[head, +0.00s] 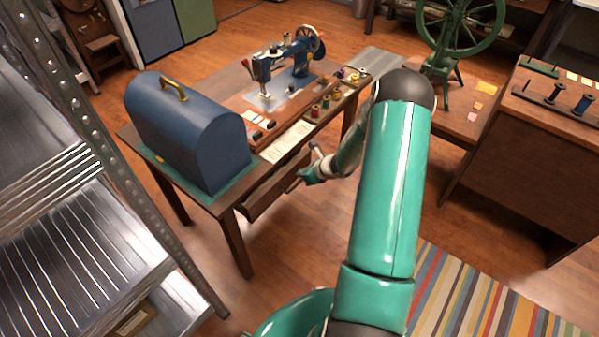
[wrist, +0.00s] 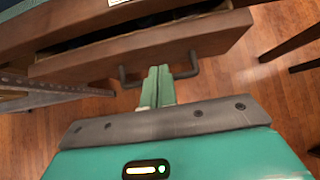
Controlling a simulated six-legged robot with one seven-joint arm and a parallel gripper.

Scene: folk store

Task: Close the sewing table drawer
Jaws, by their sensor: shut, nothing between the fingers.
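The sewing table (head: 238,217) is wooden and carries a blue and gold sewing machine (head: 285,62). A dark bar handle (wrist: 186,72) is on the front. My gripper (wrist: 158,70) is shut and empty, its fingertips at the middle of the handle, against or just short of the front; I cannot tell if they touch. In the head view my gripper (head: 305,175) is at the drawer front.
A blue domed case (head: 190,135) stands on the table's left end, and thread spools (head: 325,102) on its right. A metal shelf (head: 70,230) is close on the left. A green spinning wheel (head: 455,45) and a wooden cabinet (head: 525,150) are on the right. A striped rug (head: 480,295) lies on the floor.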

